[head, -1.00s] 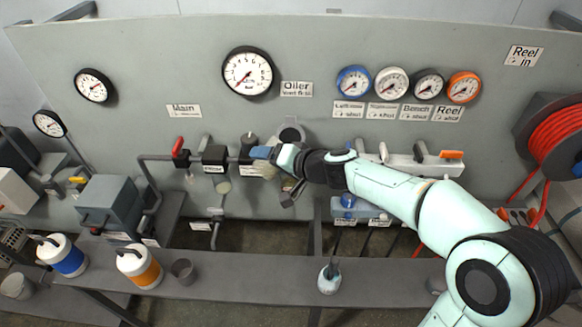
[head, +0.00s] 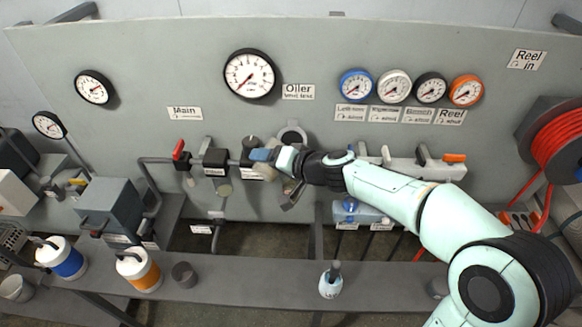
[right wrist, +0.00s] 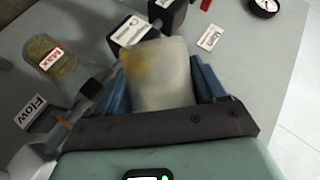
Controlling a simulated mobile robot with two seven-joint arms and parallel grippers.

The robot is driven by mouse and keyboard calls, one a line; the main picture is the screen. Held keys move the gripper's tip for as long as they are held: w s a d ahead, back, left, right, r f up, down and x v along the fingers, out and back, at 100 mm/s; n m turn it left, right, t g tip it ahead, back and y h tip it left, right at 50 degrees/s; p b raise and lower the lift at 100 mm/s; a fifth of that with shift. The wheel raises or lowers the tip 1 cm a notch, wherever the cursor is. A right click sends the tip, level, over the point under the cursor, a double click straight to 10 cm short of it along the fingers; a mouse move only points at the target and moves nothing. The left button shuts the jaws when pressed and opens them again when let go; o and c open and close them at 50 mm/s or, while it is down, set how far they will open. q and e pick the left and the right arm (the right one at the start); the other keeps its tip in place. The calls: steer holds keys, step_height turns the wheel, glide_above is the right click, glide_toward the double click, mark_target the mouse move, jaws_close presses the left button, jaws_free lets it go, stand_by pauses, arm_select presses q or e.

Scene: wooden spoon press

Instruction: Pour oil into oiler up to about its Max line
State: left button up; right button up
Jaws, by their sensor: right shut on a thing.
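My right gripper (head: 262,155), with blue fingers, is at the pipe line under the "Oiler" label (head: 298,91). In the right wrist view its fingers (right wrist: 163,85) are shut on a cloudy, translucent container (right wrist: 162,78) with a yellowish patch near its far left corner. In the head view the container (head: 266,172) shows as a small pale shape, partly hidden by the gripper. A clear bowl (right wrist: 60,62) with a red "Max" label and yellow-brown contents stands to the left in the wrist view, apart from the fingers. Its exact liquid level is unclear. My left gripper is not in view.
Dark blocks (right wrist: 132,32) and a red-handled valve (head: 180,150) sit close on the line. A "Flow" label (right wrist: 30,112) is left of the gripper. The shelf (head: 240,275) below holds blue and orange-banded jugs, a grey cup (head: 183,272) and a small white bottle (head: 331,284).

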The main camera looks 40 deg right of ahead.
steer(key=shift+a+r+n, duration=0.1)
steer(key=shift+r+n, duration=0.1)
steer(key=shift+n, duration=0.1)
steer(key=shift+f+n+h+b, duration=0.3)
steer(key=shift+f+h+b, duration=0.05)
steer(key=shift+h+b, duration=0.1)
steer(key=shift+a+f+n+h, duration=0.2)
steer(key=shift+f+n+h, duration=0.05)
steer(key=shift+n+h, duration=0.1)
steer(key=shift+s+a+r+n+p, duration=0.15)
steer(key=shift+a+r+n+p, duration=0.1)
steer(key=shift+a+r+p, duration=0.25)
steer(key=shift+s+a+n+h, duration=0.1)
steer(key=shift+n+h, duration=0.2)
steer(key=shift+h, duration=0.2)
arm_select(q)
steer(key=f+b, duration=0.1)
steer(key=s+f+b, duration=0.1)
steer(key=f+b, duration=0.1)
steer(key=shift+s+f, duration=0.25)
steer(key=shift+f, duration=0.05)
arm_select(e)
step_height(320, 180, down, 10)
steer(key=a+n+t+h, duration=0.1)
steer(key=a+n+h, duration=0.1)
steer(key=n, duration=0.1)
steer(key=shift+a+h, duration=0.3)
steer(key=shift+h, duration=0.1)
steer(key=shift+r, duration=0.1)
